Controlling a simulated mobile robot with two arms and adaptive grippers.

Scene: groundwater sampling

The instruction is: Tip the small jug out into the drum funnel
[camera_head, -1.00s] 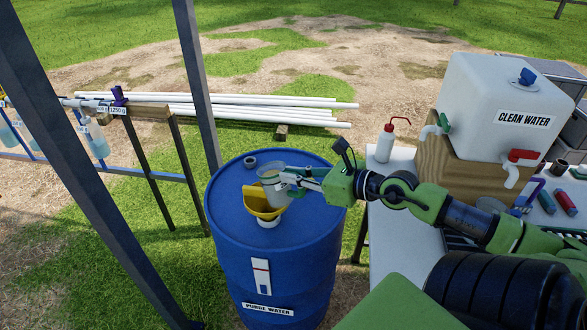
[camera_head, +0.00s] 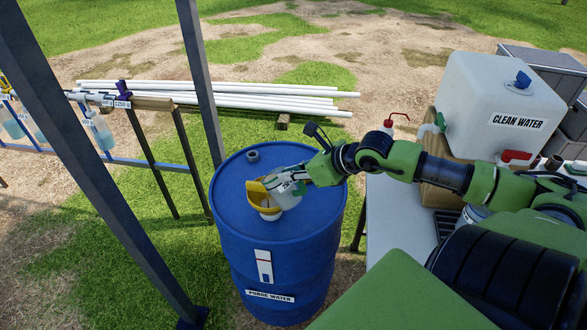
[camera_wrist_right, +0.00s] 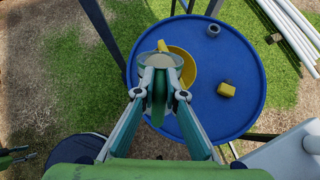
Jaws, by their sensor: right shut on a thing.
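The small jug (camera_head: 287,196), pale and translucent, is held tilted over the yellow drum funnel (camera_head: 256,194), its mouth toward the funnel's raised left side. My right gripper (camera_head: 298,180) is shut on the jug from the right. In the right wrist view, the jug's round rim (camera_wrist_right: 161,60) shows just ahead of the right gripper (camera_wrist_right: 160,78), with the funnel (camera_wrist_right: 187,63) below it. The funnel stands on top of the blue drum (camera_head: 280,245). I cannot see whether liquid is flowing. A green and dark part at the wrist view's left edge may be my left gripper (camera_wrist_right: 18,157).
A dark cap-like fitting (camera_head: 252,156) stands on the drum's far side. A grey post (camera_head: 200,80) rises left of the drum. At the right, a table (camera_head: 395,210) bears the clean water tank (camera_head: 500,100) and a red-topped wash bottle (camera_head: 393,123). White pipes (camera_head: 220,97) lie behind.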

